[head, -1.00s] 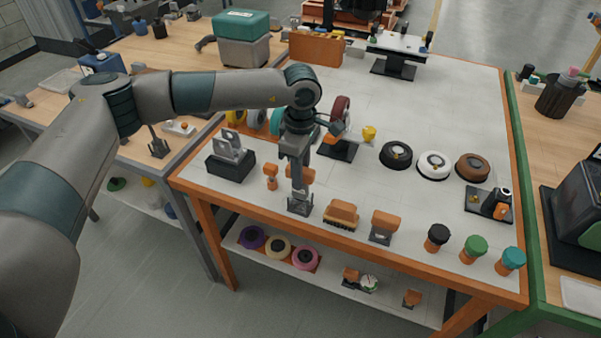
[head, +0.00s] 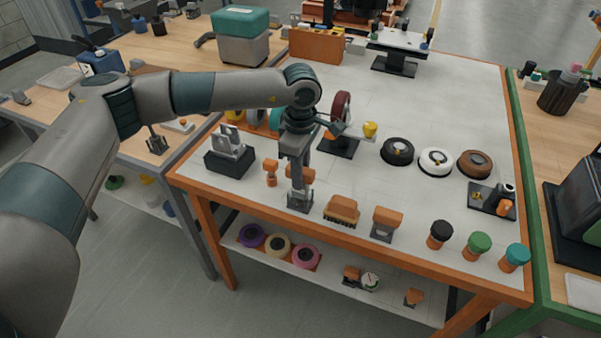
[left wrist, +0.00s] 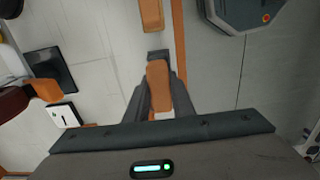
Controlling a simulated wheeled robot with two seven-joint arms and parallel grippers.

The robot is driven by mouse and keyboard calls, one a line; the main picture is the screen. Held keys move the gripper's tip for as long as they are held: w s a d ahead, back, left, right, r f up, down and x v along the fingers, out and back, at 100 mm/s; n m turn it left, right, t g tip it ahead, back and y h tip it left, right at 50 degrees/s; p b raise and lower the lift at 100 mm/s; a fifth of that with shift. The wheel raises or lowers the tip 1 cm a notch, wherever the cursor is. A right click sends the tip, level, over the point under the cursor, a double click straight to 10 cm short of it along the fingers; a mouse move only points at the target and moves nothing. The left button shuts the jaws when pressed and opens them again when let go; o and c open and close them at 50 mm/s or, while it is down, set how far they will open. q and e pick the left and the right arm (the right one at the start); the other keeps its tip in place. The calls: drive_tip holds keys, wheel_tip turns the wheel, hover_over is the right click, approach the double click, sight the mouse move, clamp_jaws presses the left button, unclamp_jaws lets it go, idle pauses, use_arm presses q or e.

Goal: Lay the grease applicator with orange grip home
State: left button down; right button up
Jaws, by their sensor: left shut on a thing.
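My left gripper (head: 300,190) points down at the front edge of the white-topped table (head: 440,125). It is shut on an orange-gripped tool, which I take to be the grease applicator (left wrist: 158,80). In the left wrist view its orange grip lies between the two dark fingers. In the head view the fingers partly hide it, and a grey foot shows below them. I cannot tell whether that foot touches the table. My right gripper is not in view.
An orange-handled brush (head: 342,209) and another orange-topped tool (head: 386,223) stand close to the right. A small orange tool (head: 271,172) and a dark stand (head: 230,160) are to the left. Several capped bottles (head: 477,246) line the front right.

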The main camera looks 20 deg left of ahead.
use_arm(q)
drive_tip(key=shift+f+b, duration=0.35)
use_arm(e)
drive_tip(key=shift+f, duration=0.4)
use_arm(q)
drive_tip(key=c, duration=1.4)
unclamp_jaws()
drive_tip(key=shift+c, duration=0.2)
drive_tip(key=shift+r, duration=0.55)
wheel_tip(320, 180, up, 5)
drive_tip(key=shift+b, duration=1.1)
wheel_tip(320, 180, up, 11)
drive_tip(key=b, duration=0.2)
drive_tip(key=shift+r+b, duration=0.2)
drive_tip(key=shift+b, duration=0.2)
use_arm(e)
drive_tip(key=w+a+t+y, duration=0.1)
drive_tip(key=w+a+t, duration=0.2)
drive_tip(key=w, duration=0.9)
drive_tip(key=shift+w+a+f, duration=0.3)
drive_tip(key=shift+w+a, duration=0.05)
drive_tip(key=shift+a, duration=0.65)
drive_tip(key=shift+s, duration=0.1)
